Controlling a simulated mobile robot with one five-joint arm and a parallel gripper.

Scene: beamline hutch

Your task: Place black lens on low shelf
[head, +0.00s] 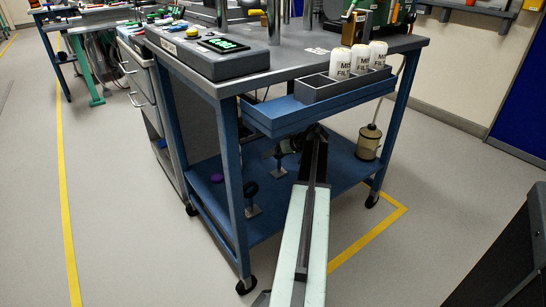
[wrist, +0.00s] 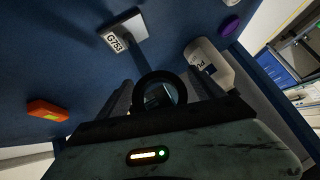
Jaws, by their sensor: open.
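The black lens (wrist: 141,88) is a round black ring with a glass centre in the wrist view. It sits between the two dark fingers of my gripper (wrist: 163,92), which is open. I cannot tell whether either finger touches it. The low shelf (head: 275,195) is the blue lower deck of the cart; its blue surface (wrist: 70,50) also fills much of the wrist view. In the head view my arm reaches in over this shelf, beneath the blue drawer. My gripper's fingers and the lens between them cannot be made out there.
The wrist view shows a labelled white base (wrist: 125,28), a white bottle (wrist: 210,65) and an orange box (wrist: 47,110). The blue drawer (head: 270,122) overhangs.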

